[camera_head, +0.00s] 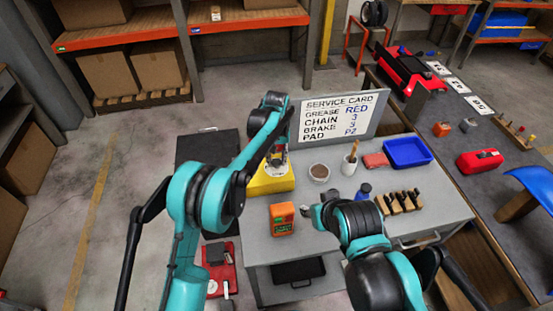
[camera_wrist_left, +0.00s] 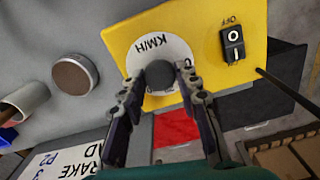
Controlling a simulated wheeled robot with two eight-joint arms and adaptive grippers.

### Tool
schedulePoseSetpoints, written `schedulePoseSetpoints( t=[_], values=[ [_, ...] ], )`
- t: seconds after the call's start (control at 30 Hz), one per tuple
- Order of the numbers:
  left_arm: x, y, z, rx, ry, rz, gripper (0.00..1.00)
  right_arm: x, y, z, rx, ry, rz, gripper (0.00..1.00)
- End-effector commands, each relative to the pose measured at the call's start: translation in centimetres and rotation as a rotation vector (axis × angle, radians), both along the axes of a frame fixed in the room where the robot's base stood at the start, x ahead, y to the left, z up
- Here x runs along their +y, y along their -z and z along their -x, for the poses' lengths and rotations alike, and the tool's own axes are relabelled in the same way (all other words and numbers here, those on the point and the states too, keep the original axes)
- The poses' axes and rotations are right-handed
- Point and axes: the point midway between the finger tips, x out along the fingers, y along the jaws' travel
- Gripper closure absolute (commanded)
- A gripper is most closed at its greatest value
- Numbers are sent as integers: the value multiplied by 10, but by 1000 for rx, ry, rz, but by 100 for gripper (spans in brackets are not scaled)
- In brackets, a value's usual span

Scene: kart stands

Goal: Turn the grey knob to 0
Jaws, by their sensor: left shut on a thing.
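The grey knob (camera_wrist_left: 160,77) sits on a white dial (camera_wrist_left: 150,52) marked "KM/H" on a yellow box (camera_wrist_left: 200,28). In the head view the yellow box (camera_head: 268,184) stands on the grey bench, and my arm hides the knob there. My left gripper (camera_wrist_left: 161,84) is shut on the knob, one finger on each side; it also shows above the box in the head view (camera_head: 278,158). The fingers and knob cover part of the dial, so its pointer and 0 mark cannot be read. My right gripper (camera_head: 314,211) is low over the bench's front, its fingers too small to judge.
A black switch marked "OFF" (camera_wrist_left: 232,44) is beside the dial.

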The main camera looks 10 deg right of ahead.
Motion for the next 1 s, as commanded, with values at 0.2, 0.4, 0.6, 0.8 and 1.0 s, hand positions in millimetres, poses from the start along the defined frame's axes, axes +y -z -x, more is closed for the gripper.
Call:
schedulePoseSetpoints(
  t=[0.2,0.4,0.6,0.8,1.0],
  values=[
    [0,0,0,-1,-94,0,97,0,0,0,0,0,0,60],
    [0,0,0,-1,-134,0,97,0,0,0,0,0,0,60],
    [0,0,0,-1,-142,0,97,0,0,0,0,0,0,60],
    [0,0,0,-1,-141,0,97,0,0,0,0,0,0,60],
    [0,0,0,-1,-141,0,47,0,0,0,0,0,0,60]
  ],
)
